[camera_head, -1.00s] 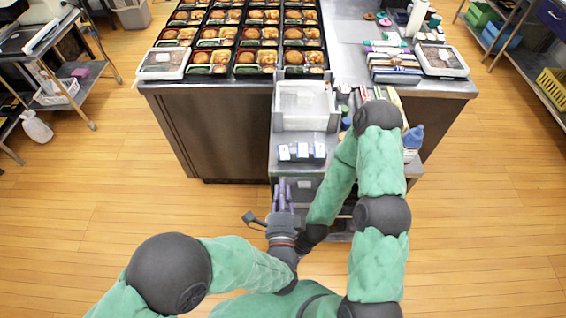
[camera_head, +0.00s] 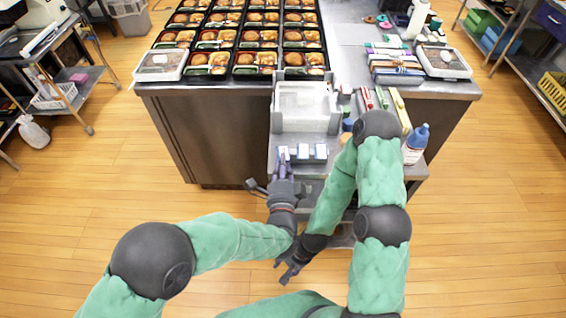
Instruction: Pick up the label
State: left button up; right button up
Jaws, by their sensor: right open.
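Several small white-and-blue labels (camera_head: 320,151) stand in a row in a dark holder on the grey cart, in front of a white bin. My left gripper (camera_head: 283,160) is at the left end of this row, its fingertips overlapping the leftmost label in the picture. Whether they touch it or have closed on it cannot be told. My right gripper (camera_head: 287,274) is lower in the picture, below the cart's front edge, open and empty, partly hidden by its own arm.
A white bin (camera_head: 304,123) stands behind the labels. A white bottle with a blue cap (camera_head: 415,145) is at the cart's right side, near my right arm. Bento trays (camera_head: 254,61) fill the counter behind. Books (camera_head: 397,68) lie on the counter's right part.

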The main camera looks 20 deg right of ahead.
pick_arm(q)
jog(key=shift+w, duration=0.1)
grip_shut()
jog(key=shift+r, duration=0.1)
dwell(0.3)
notch_tip(320, 180, up, 2)
jog(key=shift+r+p, duration=0.25)
jog(key=shift+p, duration=0.95)
jog(key=shift+f, duration=0.1)
